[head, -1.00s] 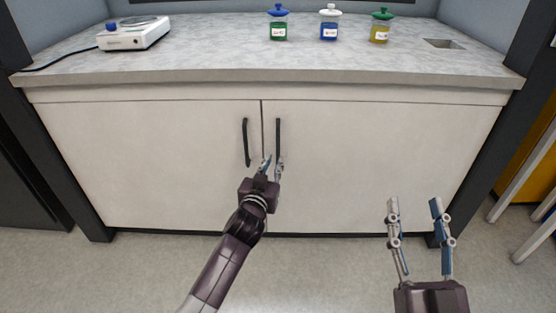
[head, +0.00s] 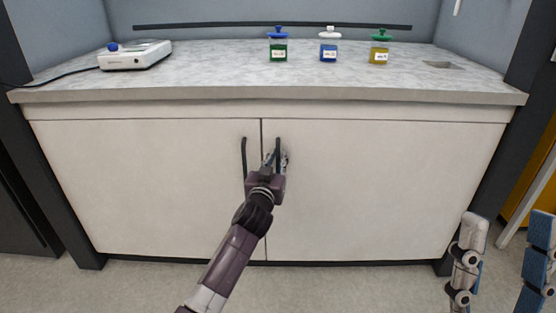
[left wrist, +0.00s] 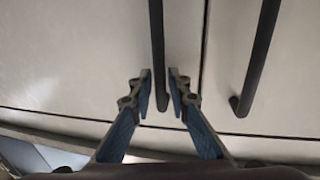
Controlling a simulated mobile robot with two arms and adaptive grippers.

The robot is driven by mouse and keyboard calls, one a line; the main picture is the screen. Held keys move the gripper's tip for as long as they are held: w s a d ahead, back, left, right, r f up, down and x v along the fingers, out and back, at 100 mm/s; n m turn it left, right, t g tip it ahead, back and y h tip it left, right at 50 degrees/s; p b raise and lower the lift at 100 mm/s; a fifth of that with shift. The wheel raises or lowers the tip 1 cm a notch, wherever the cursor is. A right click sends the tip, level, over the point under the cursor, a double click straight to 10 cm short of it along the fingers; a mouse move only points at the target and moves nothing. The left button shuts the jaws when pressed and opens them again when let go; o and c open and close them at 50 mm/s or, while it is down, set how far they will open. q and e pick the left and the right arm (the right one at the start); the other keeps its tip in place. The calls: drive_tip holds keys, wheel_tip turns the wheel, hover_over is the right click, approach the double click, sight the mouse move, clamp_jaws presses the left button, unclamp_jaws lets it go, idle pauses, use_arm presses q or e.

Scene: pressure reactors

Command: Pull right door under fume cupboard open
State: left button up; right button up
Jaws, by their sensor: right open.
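The right cupboard door (head: 385,185) is closed, flush with the left door (head: 150,185), with a thin seam between them. The right door's black vertical handle (head: 278,153) is partly covered by my left gripper (head: 275,160). In the left wrist view, which looks upside down, this handle (left wrist: 157,45) runs between the fingers of my left gripper (left wrist: 160,88). The left door's handle (head: 244,160) is free. My right gripper (head: 505,255) is open and empty at the lower right.
The grey worktop (head: 230,95) overhangs the doors. On it stand a white device (head: 135,57) and jars with green (head: 279,49), blue (head: 328,50) and yellow (head: 379,51) contents. Dark frame posts flank the cupboard. The floor in front is clear.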

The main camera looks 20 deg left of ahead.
use_arm(q)
drive_tip(key=shift+w, duration=0.25)
clamp_jaws()
drive_tip(key=shift+s, duration=0.1)
idle(0.3)
